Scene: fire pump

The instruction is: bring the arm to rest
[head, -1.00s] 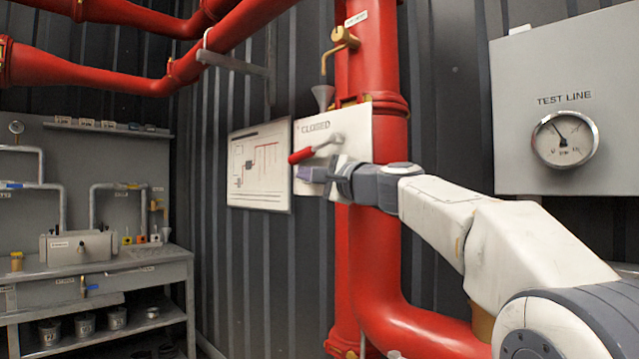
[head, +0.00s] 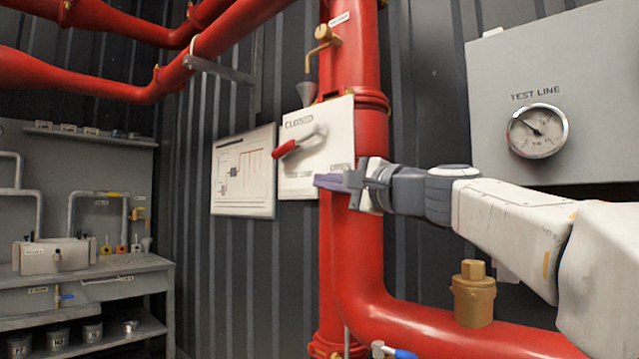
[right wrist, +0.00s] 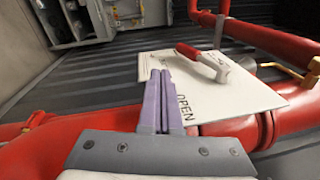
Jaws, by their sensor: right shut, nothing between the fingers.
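My right gripper (head: 332,181) is shut and empty. Its purple fingers are held together in front of the lower right part of the white valve plate, near the word OPEN. The fingers also show in the right wrist view (right wrist: 157,100), pointing toward the plate (right wrist: 245,95). A lever with a red grip (head: 287,149) sits on the plate (head: 335,118), its grip pointing down and left, below the word CLOSED. The lever shows in the right wrist view (right wrist: 200,60), apart from the fingers. My left gripper is not in view.
A large red vertical pipe (head: 356,260) runs behind my right gripper and bends right, with a brass fitting (head: 473,293) on it. A grey box with the TEST LINE gauge (head: 537,131) hangs at right. A diagram board (head: 243,172) is on the wall. A workbench (head: 90,280) stands at left.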

